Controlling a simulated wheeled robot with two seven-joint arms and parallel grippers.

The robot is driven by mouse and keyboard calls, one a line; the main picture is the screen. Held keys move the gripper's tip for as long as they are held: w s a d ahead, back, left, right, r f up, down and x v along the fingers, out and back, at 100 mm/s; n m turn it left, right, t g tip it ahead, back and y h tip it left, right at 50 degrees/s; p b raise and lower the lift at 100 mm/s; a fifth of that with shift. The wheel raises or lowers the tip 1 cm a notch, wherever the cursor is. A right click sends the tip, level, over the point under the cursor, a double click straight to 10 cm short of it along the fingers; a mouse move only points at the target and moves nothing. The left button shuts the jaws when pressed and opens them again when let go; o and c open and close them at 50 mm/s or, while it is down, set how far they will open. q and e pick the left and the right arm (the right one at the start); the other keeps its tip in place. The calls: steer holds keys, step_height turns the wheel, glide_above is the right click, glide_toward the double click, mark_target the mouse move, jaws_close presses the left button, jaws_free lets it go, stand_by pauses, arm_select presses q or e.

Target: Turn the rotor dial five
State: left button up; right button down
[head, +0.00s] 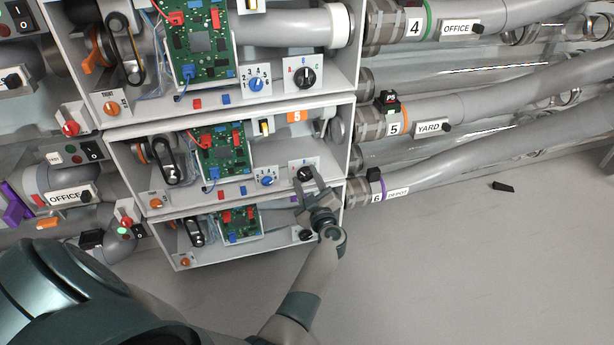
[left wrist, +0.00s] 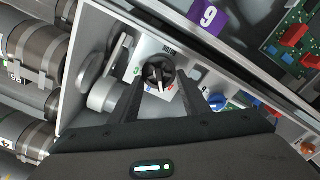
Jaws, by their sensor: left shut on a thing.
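The black rotor dial (head: 305,173) sits on a white lettered plate at the right end of the middle unit, which bears an orange 5 label (head: 297,117). My left gripper (head: 310,190) reaches it from below and is shut on the dial. In the left wrist view the dial (left wrist: 158,72) lies between my two fingertips, with a white mark pointing down the picture. Its plate letters are partly hidden by the fingers. My right gripper is not in view.
A blue numbered dial (head: 267,181) sits just left of the rotor dial. Similar units stand above and below. The purple label of the lower unit (left wrist: 209,16) shows upside down in the left wrist view. Grey pipes run off to the right. The floor at lower right is mostly clear.

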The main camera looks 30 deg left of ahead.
arm_select(q)
steer(key=n, duration=0.2)
steer(key=shift+s+f+n, duration=0.1)
steer(key=shift+f+n, duration=0.05)
steer(key=shift+n, duration=0.15)
steer(key=shift+f+n, duration=0.1)
steer(key=shift+n, duration=1)
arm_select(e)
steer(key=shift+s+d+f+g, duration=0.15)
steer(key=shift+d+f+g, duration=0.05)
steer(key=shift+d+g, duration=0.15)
arm_select(q)
steer(key=o, duration=1)
steer(key=shift+o, duration=0.2)
steer(key=shift+a+m, duration=0.1)
steer(key=shift+m, duration=0.3)
